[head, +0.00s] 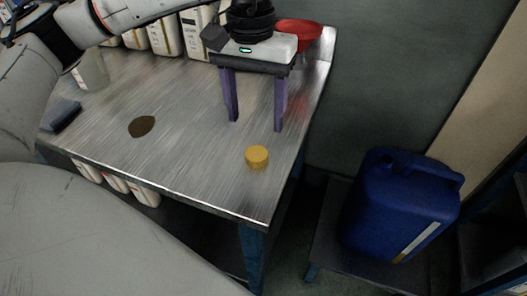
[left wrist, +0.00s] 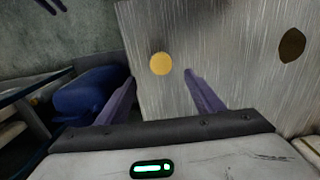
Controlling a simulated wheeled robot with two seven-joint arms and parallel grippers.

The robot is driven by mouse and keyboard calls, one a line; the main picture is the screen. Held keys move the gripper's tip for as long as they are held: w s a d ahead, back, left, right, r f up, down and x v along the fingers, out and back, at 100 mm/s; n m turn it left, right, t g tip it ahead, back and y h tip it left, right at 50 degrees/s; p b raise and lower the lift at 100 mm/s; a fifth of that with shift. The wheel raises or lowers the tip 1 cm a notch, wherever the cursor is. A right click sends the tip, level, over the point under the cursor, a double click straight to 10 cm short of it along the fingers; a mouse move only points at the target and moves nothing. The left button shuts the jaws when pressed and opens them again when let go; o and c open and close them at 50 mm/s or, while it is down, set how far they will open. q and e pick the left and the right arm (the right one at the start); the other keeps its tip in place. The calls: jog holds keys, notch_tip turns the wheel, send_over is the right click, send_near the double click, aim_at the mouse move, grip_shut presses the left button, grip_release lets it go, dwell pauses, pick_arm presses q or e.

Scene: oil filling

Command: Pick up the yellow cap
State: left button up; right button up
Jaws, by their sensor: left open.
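The yellow cap (head: 257,157) lies on the metal table (head: 190,150) near its front right edge. In the left wrist view the cap (left wrist: 160,63) shows beyond the fingertips, between the lines of the two fingers. My left gripper (head: 255,122) is open and empty, its purple fingers pointing down. It is above and behind the cap in the head view, apart from it. Its fingers also show in the left wrist view (left wrist: 158,78). My right gripper is not in view.
A blue jerrycan (head: 400,205) stands on a low stand right of the table. A red funnel (head: 298,34) sits behind my left gripper. White bottles (head: 163,38) line the back. A dark oil patch (head: 142,126) and a dark grey block (head: 61,115) lie to the left.

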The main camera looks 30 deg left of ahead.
aim_at(256, 153)
pick_arm(q)
jog(key=f, duration=0.3)
jog(key=shift+a+f, duration=0.35)
jog(key=shift+d+f, duration=0.15)
jog(key=shift+f, duration=1.4)
jog(key=shift+d+f, duration=0.15)
jog(key=shift+f, duration=1.4)
jog(key=shift+c, duration=0.2)
jog(key=c, duration=1.1)
